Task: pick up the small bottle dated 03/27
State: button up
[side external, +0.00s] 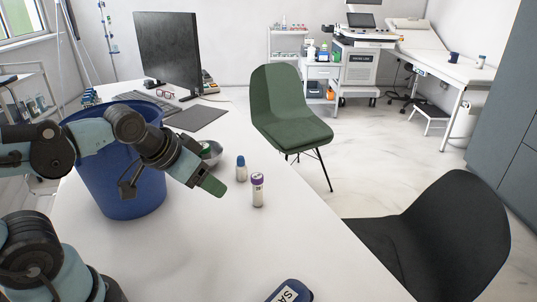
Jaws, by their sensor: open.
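Two small bottles stand upright on the white table. One is a short bottle with a blue cap (241,170), and nearer the camera is a taller bottle with a purple cap (258,191). Both have pale bodies. The print on them is too small to read, so I cannot tell which is dated 03/27. My gripper (211,185) is open, with a green fingertip showing, to the left of both bottles and apart from them in the picture. The gap between its fingers is hard to see from this side.
A large blue bin (120,194) stands behind my arm. A metal bowl (213,154) is partly hidden behind my gripper. A monitor (168,50) and dark pad (195,118) are at the back. A dark blue labelled object (302,289) lies in front. The table (215,250) is clear between.

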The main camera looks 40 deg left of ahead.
jog(key=w+a+r+n+g, duration=0.1)
jog(key=w+a+r+g, duration=0.1)
jog(key=w+r, duration=0.3)
jog(key=n+g, duration=0.4)
jog(key=g, duration=0.1)
send_near(241, 164)
jog(key=shift+w+a+r, duration=0.1)
jog(key=shift+w+a, duration=0.1)
jog(key=shift+a, duration=0.15)
jog(key=shift+w+a+f, duration=0.25)
jog(key=shift+f, duration=0.6)
notch_tip(241, 164, down, 11)
jog(key=shift+d+f, duration=0.1)
jog(key=shift+d, duration=0.05)
jog(key=c, duration=1.1)
